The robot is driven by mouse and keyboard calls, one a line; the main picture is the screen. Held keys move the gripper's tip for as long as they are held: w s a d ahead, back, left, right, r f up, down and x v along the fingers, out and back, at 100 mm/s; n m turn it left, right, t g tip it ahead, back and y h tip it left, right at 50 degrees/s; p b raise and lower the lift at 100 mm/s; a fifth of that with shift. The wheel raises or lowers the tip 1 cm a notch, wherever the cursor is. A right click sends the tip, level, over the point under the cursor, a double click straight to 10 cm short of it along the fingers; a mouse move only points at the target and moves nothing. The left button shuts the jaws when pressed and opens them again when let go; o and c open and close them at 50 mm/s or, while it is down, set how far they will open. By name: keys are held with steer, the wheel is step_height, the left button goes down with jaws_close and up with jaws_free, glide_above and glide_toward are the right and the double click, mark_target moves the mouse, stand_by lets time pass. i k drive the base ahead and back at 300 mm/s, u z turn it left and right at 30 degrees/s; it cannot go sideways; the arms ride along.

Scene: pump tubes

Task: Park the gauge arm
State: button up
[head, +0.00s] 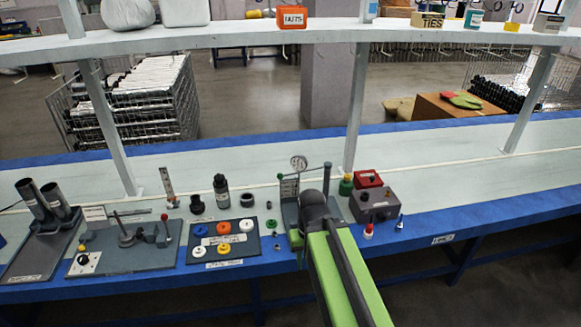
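A small round gauge (299,162) with a pale face stands at the back of a grey fixture (289,211), right of the picture's middle. A thin bar runs below the gauge toward a dark upright post (327,178). I cannot tell for sure whether this bar is the gauge arm. My green arm reaches up from the bottom, and its dark rounded end (314,204) is in front of this fixture, hiding much of it. My gripper's fingers cannot be made out there, nor whether they touch anything.
A grey box (374,204) stands close right. A shelf (230,36) spans above. The right tabletop is clear.

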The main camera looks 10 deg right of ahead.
mark_target(303, 162)
steer(key=u, duration=4.25)
steer(key=i, duration=0.1)
steer(key=z, duration=1.45)
steer(key=k, duration=0.75)
steer(key=z, duration=1.35)
steer(key=i, duration=1)
steer(key=z, duration=0.1)
